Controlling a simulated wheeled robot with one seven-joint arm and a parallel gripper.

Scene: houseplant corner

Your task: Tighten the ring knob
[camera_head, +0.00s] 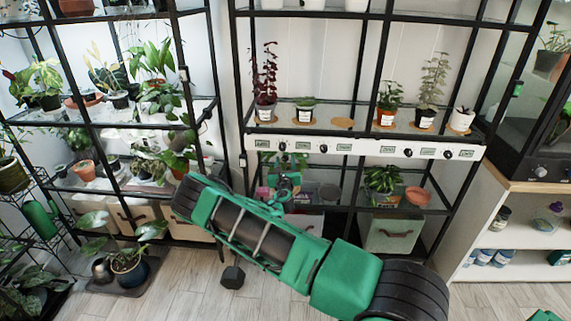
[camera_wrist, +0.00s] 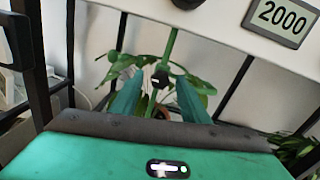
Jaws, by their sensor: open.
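A small black knob (camera_wrist: 160,76) with a white mark sits on a green stake (camera_wrist: 171,46) in the wrist view, in front of a leafy plant (camera_wrist: 125,66). It looks like the ring knob, though no ring can be made out. My gripper (camera_wrist: 158,96) is open; its two green fingers stand to the left and right below the knob, apart from it. Nothing is held. In the head view my gripper (camera_head: 287,172) is below the white control panel (camera_head: 345,147), and my arm hides much of what lies below.
Above the knob, the white panel carries another black knob (camera_wrist: 187,3) and a display reading 2000 (camera_wrist: 280,18). Black shelf posts (camera_wrist: 232,88) stand close by on the right. In the head view a leafy potted plant (camera_head: 383,179) and a terracotta pot (camera_head: 417,196) share the lower shelf.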

